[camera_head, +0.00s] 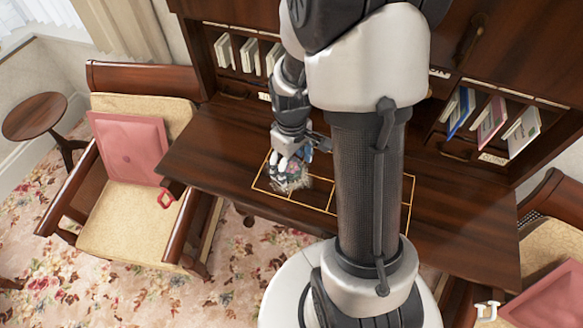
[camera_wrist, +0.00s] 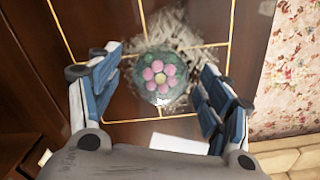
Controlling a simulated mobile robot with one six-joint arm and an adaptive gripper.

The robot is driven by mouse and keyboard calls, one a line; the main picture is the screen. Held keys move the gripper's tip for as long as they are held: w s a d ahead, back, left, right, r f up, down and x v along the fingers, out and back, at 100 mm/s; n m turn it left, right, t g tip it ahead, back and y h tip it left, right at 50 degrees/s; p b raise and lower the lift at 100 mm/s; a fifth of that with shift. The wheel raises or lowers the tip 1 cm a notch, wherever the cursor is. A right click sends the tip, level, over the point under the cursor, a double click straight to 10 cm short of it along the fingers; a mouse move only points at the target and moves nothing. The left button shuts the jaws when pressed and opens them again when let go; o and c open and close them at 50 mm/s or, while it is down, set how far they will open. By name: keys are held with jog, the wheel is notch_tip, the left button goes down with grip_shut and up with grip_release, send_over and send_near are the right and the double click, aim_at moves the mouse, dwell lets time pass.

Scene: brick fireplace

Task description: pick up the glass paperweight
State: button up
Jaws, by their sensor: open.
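The glass paperweight (camera_wrist: 160,78) is a clear dome with a pink flower and a yellow centre. It rests on a clump of pale shredded material on the desk, within thin yellow outlines. It shows in the head view (camera_head: 292,168), partly hidden by my gripper.
The dark wooden desk (camera_head: 220,155) has a yellow grid marked on it. Shelves with books (camera_head: 460,112) stand behind. A chair with a pink cushion (camera_head: 130,147) is at the left, near a round side table (camera_head: 35,116). The desktop at left is clear.

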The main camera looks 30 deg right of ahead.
aim_at(291, 161)
jog(key=shift+c, duration=0.2)
jog(key=c, duration=1.3)
notch_tip(291, 161, up, 20)
jog(key=p, duration=0.4)
jog(key=shift+p, duration=0.3)
